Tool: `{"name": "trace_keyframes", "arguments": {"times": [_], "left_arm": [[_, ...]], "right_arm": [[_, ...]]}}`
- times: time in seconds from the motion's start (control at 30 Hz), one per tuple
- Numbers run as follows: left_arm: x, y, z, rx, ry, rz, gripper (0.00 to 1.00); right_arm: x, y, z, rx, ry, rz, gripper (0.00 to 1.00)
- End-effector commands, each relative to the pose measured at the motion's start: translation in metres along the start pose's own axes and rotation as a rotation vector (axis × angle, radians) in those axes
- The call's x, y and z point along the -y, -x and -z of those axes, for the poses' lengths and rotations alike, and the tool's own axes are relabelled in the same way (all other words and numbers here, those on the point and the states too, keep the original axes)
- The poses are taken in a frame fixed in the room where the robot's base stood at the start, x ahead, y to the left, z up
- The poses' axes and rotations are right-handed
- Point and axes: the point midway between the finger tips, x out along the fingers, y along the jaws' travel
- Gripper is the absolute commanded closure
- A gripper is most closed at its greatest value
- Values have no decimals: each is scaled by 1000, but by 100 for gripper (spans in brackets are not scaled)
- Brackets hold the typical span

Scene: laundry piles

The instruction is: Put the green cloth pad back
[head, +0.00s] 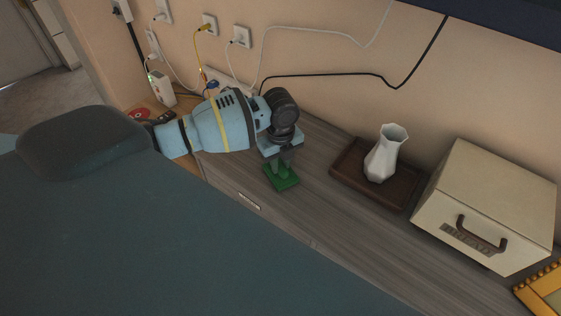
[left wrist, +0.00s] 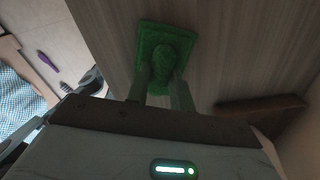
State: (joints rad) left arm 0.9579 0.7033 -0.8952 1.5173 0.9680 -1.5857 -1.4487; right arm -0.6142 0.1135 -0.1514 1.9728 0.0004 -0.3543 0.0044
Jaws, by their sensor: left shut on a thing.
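The green cloth pad (head: 283,184) is at the fingertips of my left gripper (head: 280,168), just over or on the grey wooden counter. In the left wrist view the green cloth pad (left wrist: 167,42) is a flat square with a raised lump in its middle. The fingers of my left gripper (left wrist: 160,88) are shut on that lump. I cannot tell whether the pad touches the counter. My right gripper does not show in either view.
A brown tray (head: 349,160) with a white vase (head: 386,152) stands there, then a cream bread box (head: 490,195) and a yellow frame (head: 545,292). Cables and sockets line the wall behind.

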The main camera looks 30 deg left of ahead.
Motion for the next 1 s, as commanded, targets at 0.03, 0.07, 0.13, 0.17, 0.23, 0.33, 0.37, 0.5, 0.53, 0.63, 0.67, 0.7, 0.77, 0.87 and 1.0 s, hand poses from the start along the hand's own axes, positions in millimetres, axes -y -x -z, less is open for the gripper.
{"name": "trace_keyframes", "arguments": {"times": [0.03,0.07,0.13,0.17,0.23,0.33,0.37,0.5,0.53,0.63,0.67,0.7,0.77,0.87,1.0], "left_arm": [[0,1,0,0,0,1,98],[0,1,0,0,0,1,98],[0,0,0,0,0,0,98],[0,0,0,0,0,0,98],[0,-3,0,0,1,-1,98],[0,-3,0,0,0,0,69],[0,-3,0,0,0,0,65],[0,-3,0,0,0,0,55],[0,-3,0,0,1,0,55],[0,-3,0,0,1,0,55],[0,-3,0,0,1,0,55],[0,-2,0,0,1,0,55],[0,0,0,1,1,1,55],[1,8,0,2,0,3,55],[1,31,-1,3,1,5,55]], "right_arm": [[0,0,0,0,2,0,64],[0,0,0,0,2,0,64],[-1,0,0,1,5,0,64],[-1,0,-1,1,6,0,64],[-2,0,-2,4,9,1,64],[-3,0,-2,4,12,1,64],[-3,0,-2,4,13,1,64],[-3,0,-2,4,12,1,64],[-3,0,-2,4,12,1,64],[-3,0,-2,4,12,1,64],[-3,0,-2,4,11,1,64],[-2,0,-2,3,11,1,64],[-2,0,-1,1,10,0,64],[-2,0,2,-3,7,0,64],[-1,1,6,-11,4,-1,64]]}}
